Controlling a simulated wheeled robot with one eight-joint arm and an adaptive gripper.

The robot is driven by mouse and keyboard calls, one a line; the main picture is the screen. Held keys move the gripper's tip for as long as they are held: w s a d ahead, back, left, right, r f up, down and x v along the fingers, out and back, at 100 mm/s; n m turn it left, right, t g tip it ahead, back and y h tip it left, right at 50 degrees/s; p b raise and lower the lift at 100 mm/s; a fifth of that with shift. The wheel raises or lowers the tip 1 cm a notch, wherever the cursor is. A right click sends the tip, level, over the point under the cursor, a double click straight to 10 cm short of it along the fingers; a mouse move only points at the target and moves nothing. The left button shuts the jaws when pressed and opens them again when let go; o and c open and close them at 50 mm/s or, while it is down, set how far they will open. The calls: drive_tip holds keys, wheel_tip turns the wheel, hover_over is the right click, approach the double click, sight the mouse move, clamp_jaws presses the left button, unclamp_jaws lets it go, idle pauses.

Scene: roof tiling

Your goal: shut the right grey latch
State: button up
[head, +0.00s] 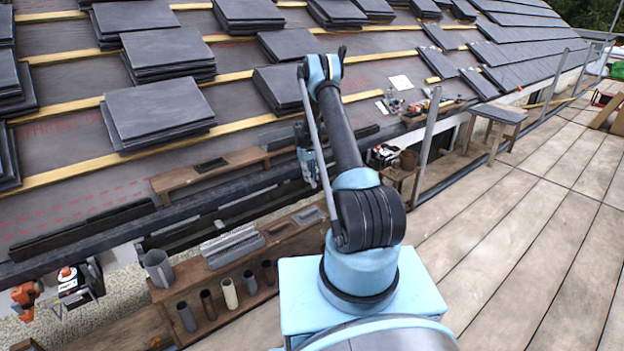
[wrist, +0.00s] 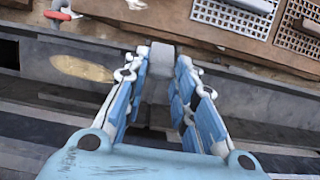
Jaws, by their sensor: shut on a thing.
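In the wrist view, the fingers of my gripper (wrist: 159,72) stand on either side of a narrow grey piece (wrist: 158,88) and are shut on it. The piece is upright between the fingertips at the dark gutter edge. I cannot tell for certain that it is the right grey latch, and its lower part is hidden. In the head view, my gripper (head: 308,168) points down over the gutter line. The latch cannot be made out there.
A wooden shelf (head: 205,290) with grey gutter parts (head: 232,246) and several tubes lies near my base. Light grid trays (wrist: 236,14) and a red-handled tool (wrist: 62,14) lie beyond the fingers. Slate stacks (head: 158,112) cover the roof.

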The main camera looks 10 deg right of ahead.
drive_tip(key=shift+w+a+f+g+h, duration=0.2)
drive_tip(key=shift+w+g+h, duration=0.15)
drive_tip(key=shift+g, duration=0.15)
idle(0.3)
drive_tip(key=o, duration=1.1)
drive_tip(key=shift+c, duration=0.2)
drive_tip(key=v, duration=1.1)
drive_tip(key=shift+w+r, duration=0.25)
drive_tip(key=shift+r, duration=0.05)
